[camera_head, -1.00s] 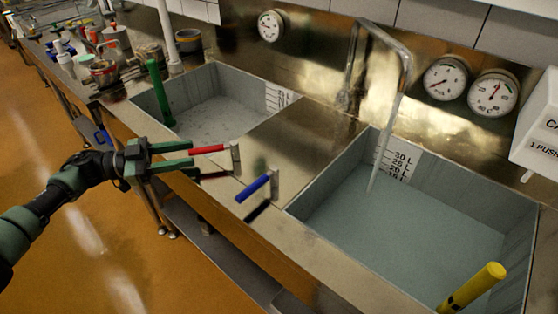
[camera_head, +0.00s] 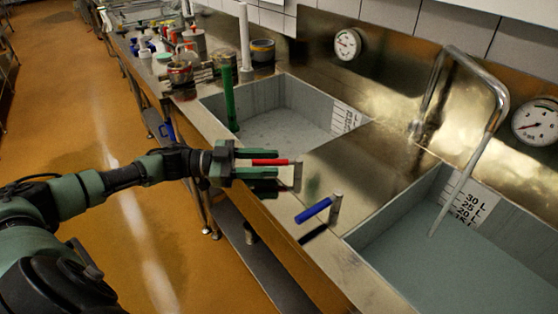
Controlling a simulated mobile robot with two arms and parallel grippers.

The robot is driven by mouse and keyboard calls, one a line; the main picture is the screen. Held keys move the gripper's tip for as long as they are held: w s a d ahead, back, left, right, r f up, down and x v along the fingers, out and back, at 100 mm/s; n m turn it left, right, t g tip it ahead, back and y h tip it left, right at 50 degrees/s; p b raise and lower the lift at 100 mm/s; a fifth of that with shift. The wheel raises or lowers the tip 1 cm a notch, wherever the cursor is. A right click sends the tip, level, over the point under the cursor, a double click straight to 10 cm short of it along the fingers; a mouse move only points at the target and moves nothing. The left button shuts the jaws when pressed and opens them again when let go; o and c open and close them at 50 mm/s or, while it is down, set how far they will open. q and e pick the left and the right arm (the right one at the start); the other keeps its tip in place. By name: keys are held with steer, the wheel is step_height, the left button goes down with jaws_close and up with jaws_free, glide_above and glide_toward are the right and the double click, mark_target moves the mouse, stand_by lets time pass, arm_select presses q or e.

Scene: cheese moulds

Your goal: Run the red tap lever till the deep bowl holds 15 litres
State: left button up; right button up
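The red tap lever (camera_head: 268,162) sticks out leftward from a short metal post on the counter. My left gripper (camera_head: 277,164) is at the lever, with its green fingers apart, one above and one below the red handle. I cannot tell whether they touch it. The deep bowl (camera_head: 380,236) is the right sink, with grey-blue water (camera_head: 440,268) in it. The scale (camera_head: 470,205) shows 30, 25 and 20 clear of the water; the lowest readable mark, 15 L, sits near the waterline. My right gripper is out of view.
A blue lever (camera_head: 314,210) stands close to the right of the red one. Dials (camera_head: 536,122) hang on the metal backsplash. Pots and bottles crowd the far counter. The orange floor at left is clear.

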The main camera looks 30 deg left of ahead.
arm_select(q)
steer(key=shift+x, duration=1.4)
jaws_close()
steer(key=shift+f, duration=0.1)
